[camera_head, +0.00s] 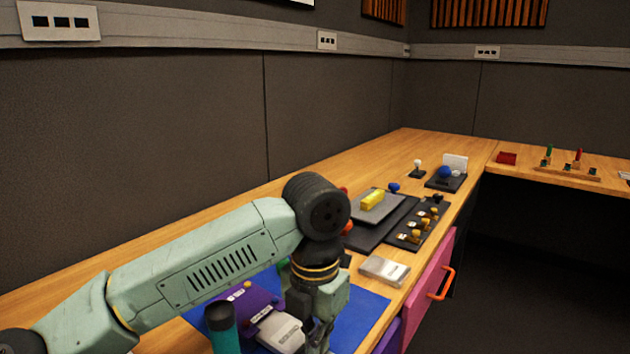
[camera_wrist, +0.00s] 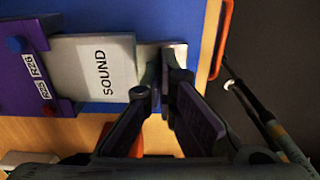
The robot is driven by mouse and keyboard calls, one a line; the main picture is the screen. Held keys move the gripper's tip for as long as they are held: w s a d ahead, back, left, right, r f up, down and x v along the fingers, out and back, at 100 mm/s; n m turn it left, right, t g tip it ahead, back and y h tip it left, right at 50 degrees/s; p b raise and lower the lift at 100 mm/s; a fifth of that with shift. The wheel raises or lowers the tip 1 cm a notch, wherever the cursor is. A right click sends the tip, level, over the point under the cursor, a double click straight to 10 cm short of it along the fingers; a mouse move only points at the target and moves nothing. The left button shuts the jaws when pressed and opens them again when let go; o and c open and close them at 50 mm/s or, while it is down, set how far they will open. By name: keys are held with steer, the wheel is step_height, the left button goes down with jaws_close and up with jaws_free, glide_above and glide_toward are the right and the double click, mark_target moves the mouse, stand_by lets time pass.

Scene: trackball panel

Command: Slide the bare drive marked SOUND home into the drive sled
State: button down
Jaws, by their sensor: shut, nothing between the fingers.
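The bare drive marked SOUND (camera_wrist: 95,68) is a flat, pale grey slab with black letters. In the wrist view its left end meets the purple drive sled (camera_wrist: 28,75), and most of its labelled face shows outside. It also shows in the head view (camera_head: 281,332), beside the purple sled (camera_head: 246,300). A pale piece (camera_wrist: 150,54) shows at its right end; I cannot tell whether it is part of the drive. My gripper (camera_wrist: 165,75) is shut and empty at that end, partly covering it. Contact is unclear. The gripper also shows in the head view (camera_head: 318,345).
A blue mat (camera_head: 362,313) lies under the sled. Another silvery slab (camera_head: 385,269) lies near the desk edge, above a pink drawer with an orange handle (camera_head: 441,283). A dark panel with several knobs (camera_head: 418,228) and a yellow block (camera_head: 373,200) stand farther back.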

mark_target(275, 326)
steer(key=shift+f, duration=0.35)
steer(key=shift+r+b, duration=0.2)
steer(key=shift+b, duration=0.1)
steer(key=shift+a, duration=0.1)
stand_by(0.4)
steer(key=shift+w+a+b, duration=0.1)
steer(key=shift+w+a, duration=0.75)
steer(key=shift+a, duration=0.25)
steer(key=shift+w+a+b, duration=0.15)
steer(key=shift+w+a, duration=0.65)
steer(key=shift+a, duration=0.3)
steer(key=shift+w+a+b, duration=0.1)
steer(key=shift+w+a, duration=0.75)
steer(key=shift+a, duration=0.25)
steer(key=shift+r, duration=0.15)
steer(key=shift+s+d+r+p, duration=0.15)
steer(key=shift+r+p, duration=0.55)
steer(key=shift+r, duration=0.4)
steer(key=shift+s+d+r+p, duration=0.1)
steer(key=shift+r+p, duration=0.65)
steer(key=shift+r, duration=0.4)
steer(key=shift+s+d+r+p, duration=0.15)
steer(key=shift+r+p, duration=0.55)
steer(key=shift+r, duration=0.4)
steer(key=shift+w, duration=0.1)
